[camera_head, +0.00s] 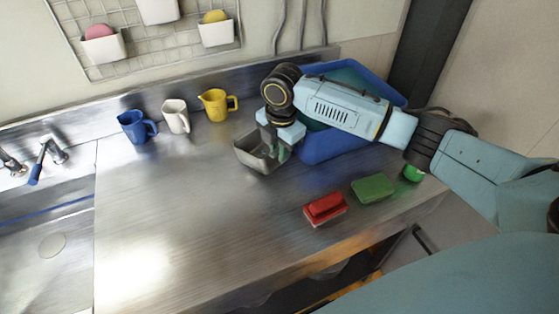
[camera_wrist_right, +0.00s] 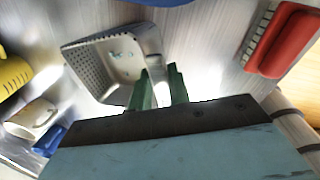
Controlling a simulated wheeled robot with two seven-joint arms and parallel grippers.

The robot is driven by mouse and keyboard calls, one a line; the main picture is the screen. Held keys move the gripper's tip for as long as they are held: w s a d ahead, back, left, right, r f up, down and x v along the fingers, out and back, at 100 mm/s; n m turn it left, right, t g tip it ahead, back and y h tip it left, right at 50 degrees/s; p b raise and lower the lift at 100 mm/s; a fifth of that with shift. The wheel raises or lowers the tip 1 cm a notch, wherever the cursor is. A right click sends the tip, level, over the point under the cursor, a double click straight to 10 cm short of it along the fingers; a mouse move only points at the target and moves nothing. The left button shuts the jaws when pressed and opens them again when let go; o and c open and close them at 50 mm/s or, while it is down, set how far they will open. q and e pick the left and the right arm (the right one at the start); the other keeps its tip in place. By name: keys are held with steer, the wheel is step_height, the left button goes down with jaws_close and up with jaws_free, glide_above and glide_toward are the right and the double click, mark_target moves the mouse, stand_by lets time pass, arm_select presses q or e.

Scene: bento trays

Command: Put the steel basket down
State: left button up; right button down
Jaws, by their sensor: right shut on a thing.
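The steel basket (camera_head: 250,158) is a small grey metal box in the middle of the head view, at the left side of the blue bin. It also shows in the right wrist view (camera_wrist_right: 92,58), with perforated walls and an open top. My right gripper (camera_head: 279,150) points down at its right end. The green fingers (camera_wrist_right: 163,90) are shut on the edge of its wall in the right wrist view. The basket is at or just above the steel counter (camera_head: 180,220); I cannot tell whether its base touches. My left gripper is not in view.
Blue, white and yellow mugs (camera_head: 218,105) stand along the back. A blue bin (camera_head: 325,146) is behind my right forearm. The sink (camera_head: 45,245) is at left. The counter's middle is clear.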

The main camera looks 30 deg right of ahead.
mark_target(279, 164)
steer(key=f, duration=0.2)
steer(key=f+p, duration=0.1)
steer(key=shift+s+f, duration=0.2)
steer(key=shift+s, duration=0.05)
steer(key=shift+s+f, duration=0.15)
steer(key=shift+f, duration=0.25)
steer(key=c, duration=1.6)
jaws_free()
steer(key=shift+c, duration=0.2)
steer(key=shift+o, duration=1)
steer(key=shift+w+f, duration=0.1)
steer(key=shift+w, duration=0.1)
steer(key=shift+o, duration=0.6)
steer(key=shift+w+d, duration=0.1)
steer(key=shift+r, duration=0.2)
steer(key=shift+f+b, duration=0.3)
steer(key=shift+b, duration=0.35)
steer(key=r, duration=0.4)
steer(key=r+p, duration=0.1)
steer(key=r, duration=0.8)
steer(key=shift+s+r, duration=0.35)
